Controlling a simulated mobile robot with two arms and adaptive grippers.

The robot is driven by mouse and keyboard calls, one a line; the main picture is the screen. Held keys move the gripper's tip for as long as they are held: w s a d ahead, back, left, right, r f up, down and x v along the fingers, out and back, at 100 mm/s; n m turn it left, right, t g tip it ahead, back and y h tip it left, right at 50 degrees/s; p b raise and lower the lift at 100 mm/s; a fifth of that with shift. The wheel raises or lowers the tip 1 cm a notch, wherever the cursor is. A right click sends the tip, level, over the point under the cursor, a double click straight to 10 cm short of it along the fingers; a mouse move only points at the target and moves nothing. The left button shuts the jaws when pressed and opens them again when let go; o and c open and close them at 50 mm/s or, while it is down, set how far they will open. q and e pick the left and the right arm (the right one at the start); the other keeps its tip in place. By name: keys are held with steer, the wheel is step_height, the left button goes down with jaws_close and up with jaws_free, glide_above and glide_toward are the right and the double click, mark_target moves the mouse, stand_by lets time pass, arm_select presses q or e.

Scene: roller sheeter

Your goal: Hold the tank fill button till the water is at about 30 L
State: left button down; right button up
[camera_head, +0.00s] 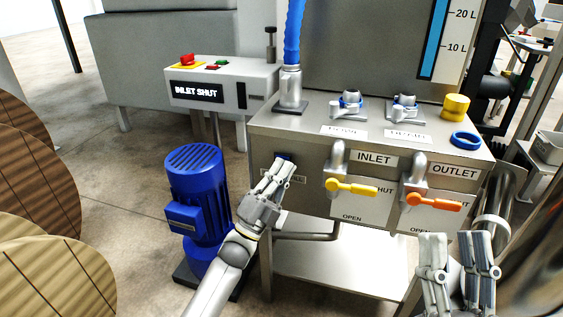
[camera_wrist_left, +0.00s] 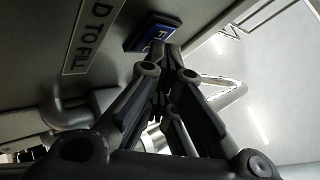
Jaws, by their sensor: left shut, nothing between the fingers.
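The blue fill button (camera_head: 285,156) is on the front left of the steel cabinet, partly hidden by my left gripper (camera_head: 283,166). In the left wrist view, the blue button (camera_wrist_left: 151,30) sits beside a label (camera_wrist_left: 93,35) reading "D TO FILL". My left gripper (camera_wrist_left: 170,55) is shut and empty, its tips at the button; I cannot tell whether they press it. The tank gauge (camera_head: 436,38) shows a blue column passing the 10 L and 20 L marks; its top is outside the picture. My right gripper (camera_head: 456,240) is open and empty at the lower right.
The yellow inlet lever (camera_head: 352,187) and orange outlet lever (camera_head: 435,203) point right, toward SHUT. A control box display (camera_head: 196,91) reads "INLET SHUT". A blue motor (camera_head: 195,190) stands left of my left arm. Small valves (camera_head: 350,103) and a blue ring (camera_head: 466,140) sit on the cabinet top.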

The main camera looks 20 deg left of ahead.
arm_select(q)
steer(key=shift+s+p, duration=0.5)
steer(key=shift+s, duration=0.35)
arm_select(e)
steer(key=shift+w+a+f+g+h, duration=0.1)
steer(key=shift+w+f+g+h, duration=0.2)
steer(key=shift+w+f+g, duration=0.55)
steer(key=shift+w+f+g+h, duration=0.3)
steer(key=shift+w+f+g, duration=0.25)
steer(key=shift+f, duration=0.5)
arm_select(q)
steer(key=shift+s, duration=0.1)
steer(key=s+p, duration=0.2)
steer(key=s, duration=0.2)
steer(key=shift+s+a+p, duration=0.15)
steer(key=shift+s+p, duration=0.15)
steer(key=shift+s, duration=0.1)
arm_select(e)
step_height(320, 180, down, 11)
steer(key=w+d+g+h, duration=0.1)
steer(key=g+h, duration=0.1)
steer(key=g, duration=0.4)
steer(key=shift+w+d+g+h, duration=0.2)
steer(key=shift+g+h, duration=0.1)
steer(key=shift+g, duration=0.1)
steer(key=shift+a, duration=0.1)
